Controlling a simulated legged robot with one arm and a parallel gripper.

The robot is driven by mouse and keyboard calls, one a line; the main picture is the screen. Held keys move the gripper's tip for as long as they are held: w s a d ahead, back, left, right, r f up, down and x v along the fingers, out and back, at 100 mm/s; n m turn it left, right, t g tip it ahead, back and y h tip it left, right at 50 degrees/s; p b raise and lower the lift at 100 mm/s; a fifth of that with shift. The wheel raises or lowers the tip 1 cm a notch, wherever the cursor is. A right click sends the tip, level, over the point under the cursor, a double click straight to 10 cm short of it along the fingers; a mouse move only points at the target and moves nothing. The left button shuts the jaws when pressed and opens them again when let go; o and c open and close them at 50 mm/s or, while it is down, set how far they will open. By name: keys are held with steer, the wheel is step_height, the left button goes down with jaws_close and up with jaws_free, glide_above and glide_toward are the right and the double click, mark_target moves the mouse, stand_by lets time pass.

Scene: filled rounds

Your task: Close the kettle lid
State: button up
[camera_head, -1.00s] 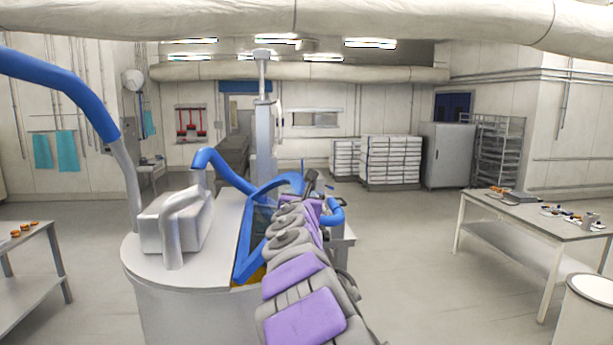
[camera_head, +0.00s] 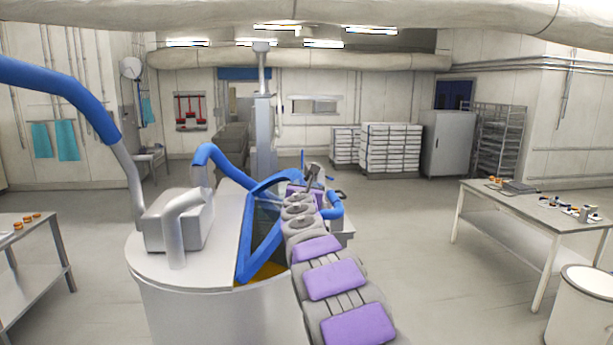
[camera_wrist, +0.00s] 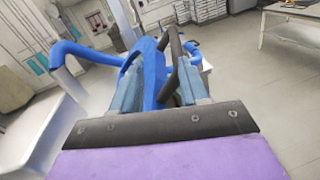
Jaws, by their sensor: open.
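The kettle (camera_head: 210,300) is a large round pale-grey vat at the left centre of the head view. Its blue-framed lid (camera_head: 243,240) has a see-through panel and stands tilted up, with orange contents (camera_head: 265,272) showing beneath. The blue frame also shows in the wrist view (camera_wrist: 152,85). My gripper (camera_head: 313,178) is beyond the lid's right side in the head view, small and partly hidden by my arm. In the wrist view my gripper (camera_wrist: 160,82) is open, with the blue frame and a dark bar (camera_wrist: 175,55) seen between its fingers. I cannot tell whether they touch.
A blue pipe (camera_head: 60,90) arches over the kettle's left side, and a grey box (camera_head: 180,220) sits on its top. Tables stand at left (camera_head: 35,240) and right (camera_head: 540,215). A white drum (camera_head: 585,310) is at front right. Floor between kettle and right table is clear.

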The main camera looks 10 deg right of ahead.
steer(key=w+d+p, duration=0.2)
steer(key=w, duration=0.1)
steer(key=shift+w+d+r+p, duration=0.2)
steer(key=shift+d+p, duration=0.05)
steer(key=shift+p, duration=0.05)
steer(key=shift+w+d+p, duration=0.1)
steer(key=shift+w+p, duration=0.6)
steer(key=shift+p, duration=0.05)
steer(key=shift+w+f+p, duration=0.25)
steer(key=shift+w+p, duration=1.05)
steer(key=shift+p, duration=0.15)
steer(key=shift+r, duration=0.1)
steer(key=c, duration=0.3)
steer(key=shift+d, duration=0.1)
steer(key=c, duration=0.4)
jaws_close()
